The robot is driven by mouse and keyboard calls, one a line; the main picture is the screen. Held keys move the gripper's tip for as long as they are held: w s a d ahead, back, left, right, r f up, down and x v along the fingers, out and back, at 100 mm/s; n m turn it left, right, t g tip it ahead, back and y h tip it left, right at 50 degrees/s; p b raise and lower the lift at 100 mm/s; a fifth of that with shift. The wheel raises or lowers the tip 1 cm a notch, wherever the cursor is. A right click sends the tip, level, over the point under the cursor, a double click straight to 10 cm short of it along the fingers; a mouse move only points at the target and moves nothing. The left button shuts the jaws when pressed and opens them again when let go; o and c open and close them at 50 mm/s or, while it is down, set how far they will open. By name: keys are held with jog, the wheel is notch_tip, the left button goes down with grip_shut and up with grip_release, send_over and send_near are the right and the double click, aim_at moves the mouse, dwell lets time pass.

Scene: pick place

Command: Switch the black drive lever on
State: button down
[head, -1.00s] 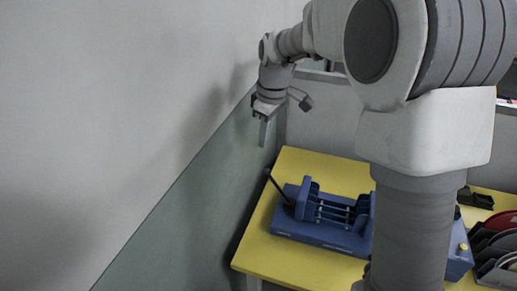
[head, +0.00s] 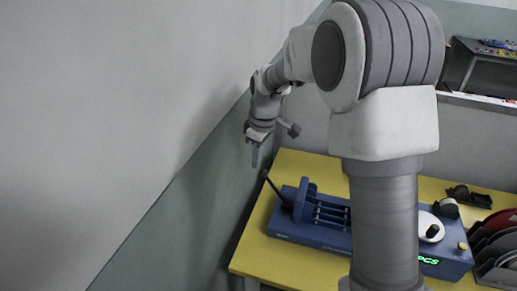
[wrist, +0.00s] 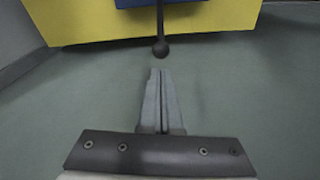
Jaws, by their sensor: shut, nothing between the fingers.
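The black drive lever (head: 274,187) sticks up and to the left from the left end of a blue machine (head: 312,238) on the yellow table. In the wrist view the lever's ball end (wrist: 160,48) is just beyond my fingertips, with a small gap between them. My gripper (head: 254,165) is shut and empty, pointing down, above and slightly left of the lever in the head view. In the wrist view its closed fingers (wrist: 158,72) point toward the ball. The lever's foot is cut off at the top of the wrist view.
The yellow table (head: 285,168) stands near the left wall (head: 190,225). The machine carries a white disc (head: 429,227) and a green lit display (head: 429,260) at its right. A rack of discs (head: 492,245) stands at the far right. The space left of the lever is clear floor.

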jog(key=shift+w+a+f, duration=0.1)
jog(key=shift+a+f, duration=0.05)
jog(key=shift+f, duration=1.2)
jog(key=shift+d+r+y+b, duration=0.25)
jog(key=shift+d+y+b, duration=0.15)
jog(key=shift+b, duration=0.1)
jog(key=shift+s+d+r+t, duration=0.15)
jog(key=shift+s+d+t, duration=0.05)
jog(key=shift+t, duration=0.1)
jog(key=shift+s+d+r+y+b, duration=0.15)
jog(key=shift+d+y+b, duration=0.2)
jog(key=shift+b, duration=0.2)
jog(key=shift+s+d+r+y+b, duration=0.1)
jog(key=shift+d+y+b, duration=0.25)
jog(key=shift+b, duration=0.15)
jog(key=s+d+r+t+y+b, duration=0.2)
jog(key=s+d+y+b, duration=0.1)
jog(key=d+b, duration=0.5)
jog(key=shift+s+y+b, duration=0.15)
jog(key=shift+y+b, duration=0.65)
jog(key=shift+b, duration=0.9)
